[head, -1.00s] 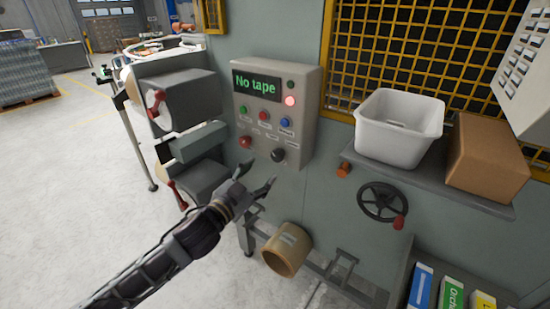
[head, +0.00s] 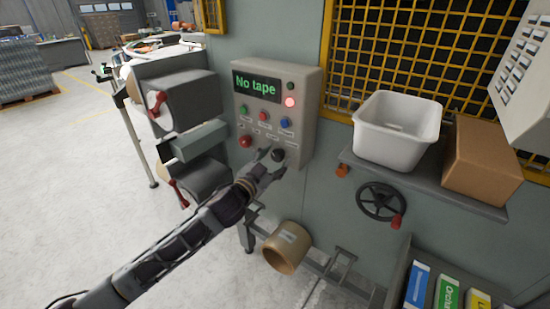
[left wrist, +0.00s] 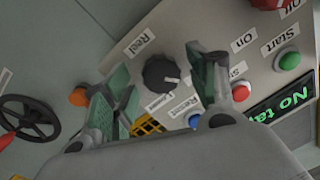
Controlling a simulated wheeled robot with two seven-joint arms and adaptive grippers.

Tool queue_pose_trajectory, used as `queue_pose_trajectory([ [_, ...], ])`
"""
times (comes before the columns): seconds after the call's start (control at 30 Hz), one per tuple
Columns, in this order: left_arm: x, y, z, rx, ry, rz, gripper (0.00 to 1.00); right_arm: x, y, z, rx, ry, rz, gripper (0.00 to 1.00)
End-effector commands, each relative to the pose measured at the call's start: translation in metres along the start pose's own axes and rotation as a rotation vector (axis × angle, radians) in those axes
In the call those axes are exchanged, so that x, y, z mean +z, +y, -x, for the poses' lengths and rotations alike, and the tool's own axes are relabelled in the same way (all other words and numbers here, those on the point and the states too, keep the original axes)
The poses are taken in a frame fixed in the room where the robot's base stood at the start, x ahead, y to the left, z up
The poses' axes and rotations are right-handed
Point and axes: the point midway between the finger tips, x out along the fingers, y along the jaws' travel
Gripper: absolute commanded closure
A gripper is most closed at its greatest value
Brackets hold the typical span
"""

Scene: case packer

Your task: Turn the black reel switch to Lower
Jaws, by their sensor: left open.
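The black reel switch (head: 278,155) is a round knob low on the right of the grey control panel. In the left wrist view the knob (left wrist: 160,73) shows a white pointer mark towards the right, and a "Reel" label (left wrist: 142,42) sits beside it. Small labels below it are too small to read surely. My left gripper (head: 269,161) is open at the panel, its fingers around the knob's sides. In the left wrist view the knob lies between the open green-padded fingers (left wrist: 165,92); contact cannot be told. My right gripper is not in view.
The panel display (head: 256,86) reads "No tape", and a red lamp (head: 290,102) is lit. A red button (head: 246,141) is left of the knob. A white bin (head: 398,130) and a cardboard box (head: 485,160) stand on a shelf at right. A handwheel (head: 381,202) is below.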

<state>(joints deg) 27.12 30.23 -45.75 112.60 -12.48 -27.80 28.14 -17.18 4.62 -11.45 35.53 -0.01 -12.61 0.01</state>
Motion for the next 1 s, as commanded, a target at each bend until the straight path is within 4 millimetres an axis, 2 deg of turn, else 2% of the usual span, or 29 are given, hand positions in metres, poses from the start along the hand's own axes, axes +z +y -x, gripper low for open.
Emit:
queue_pose_trajectory([
  [0.47,-0.0001,0.0001,-0.0071,0.0,0.0,0.0,0.42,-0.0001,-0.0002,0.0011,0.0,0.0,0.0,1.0],
  [0.83,0.0,0.0002,-0.0069,0.0,0.0,0.0,0.87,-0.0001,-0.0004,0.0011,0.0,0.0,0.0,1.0],
  [1.0,0.0001,0.0003,-0.0069,0.0,0.0,-0.004,0.88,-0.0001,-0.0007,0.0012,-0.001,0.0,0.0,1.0],
])
